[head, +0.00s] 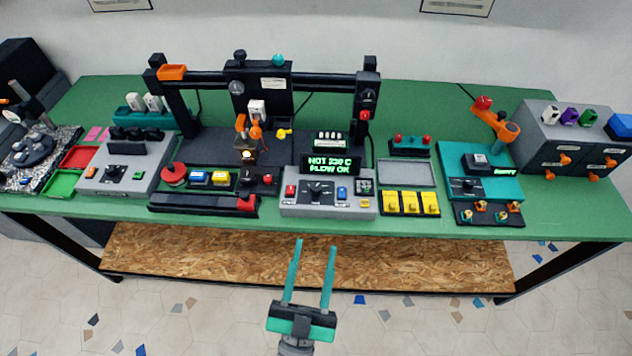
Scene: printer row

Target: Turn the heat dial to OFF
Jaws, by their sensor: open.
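A black dial with pale marks around it (319,192) sits on the front of a grey control box (329,209). It is probably the heat dial; its lettering and setting are too small to read. My gripper (315,246) is in front of the bench, below the box in the picture. Its two teal fingers are parallel, apart and empty, and touch nothing.
A red button (291,191) and a blue button (342,193) flank the dial. Yellow switches (411,202) stand to the right. A teal box (481,172) and a grey box at left (127,172) also carry dials. A black gantry (264,85) stands behind.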

